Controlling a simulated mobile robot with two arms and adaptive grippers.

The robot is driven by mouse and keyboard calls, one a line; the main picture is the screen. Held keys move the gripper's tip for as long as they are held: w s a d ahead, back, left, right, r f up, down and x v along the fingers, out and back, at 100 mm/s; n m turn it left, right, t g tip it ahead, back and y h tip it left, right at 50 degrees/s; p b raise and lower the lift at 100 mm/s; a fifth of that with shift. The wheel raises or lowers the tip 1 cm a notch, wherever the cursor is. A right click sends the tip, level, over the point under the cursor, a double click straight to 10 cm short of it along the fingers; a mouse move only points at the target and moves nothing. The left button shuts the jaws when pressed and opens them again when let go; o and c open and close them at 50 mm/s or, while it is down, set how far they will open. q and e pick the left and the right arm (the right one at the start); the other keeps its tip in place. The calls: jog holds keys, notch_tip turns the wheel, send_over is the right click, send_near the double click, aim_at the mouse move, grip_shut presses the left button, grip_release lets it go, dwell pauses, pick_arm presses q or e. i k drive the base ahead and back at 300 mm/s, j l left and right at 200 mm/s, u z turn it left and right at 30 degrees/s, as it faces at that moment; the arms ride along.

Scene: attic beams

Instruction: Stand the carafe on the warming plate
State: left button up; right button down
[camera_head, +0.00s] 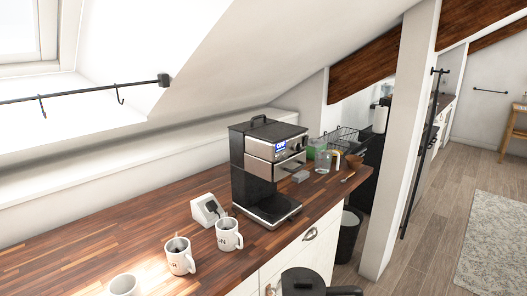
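The coffee maker (262,160) stands on the wooden counter, black and steel with a lit blue display. Its warming plate (268,207) is the dark flat base at the front, and nothing stands on it. A dark, rounded vessel with a black lid and a black handle to the right, which looks like the carafe (302,281), shows at the bottom edge, in front of the cabinets. Its lower part is cut off by the frame, so I cannot tell what holds or supports it. Neither of my grippers can be made out.
White mugs (179,256) stand left of the coffee maker, beside a white socket box (207,210). A glass jug (323,161) and a wire rack (341,137) stand behind it to the right. A dark bin (348,236) and a white post (399,150) are right of the counter.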

aim_at(278, 210)
jog(key=i+j+u, duration=0.1)
jog(key=j+u, duration=0.2)
jog(key=i+j+u, duration=0.2)
jog(key=j+u, duration=0.15)
jog(key=j, duration=0.15)
jog(key=i, duration=0.45)
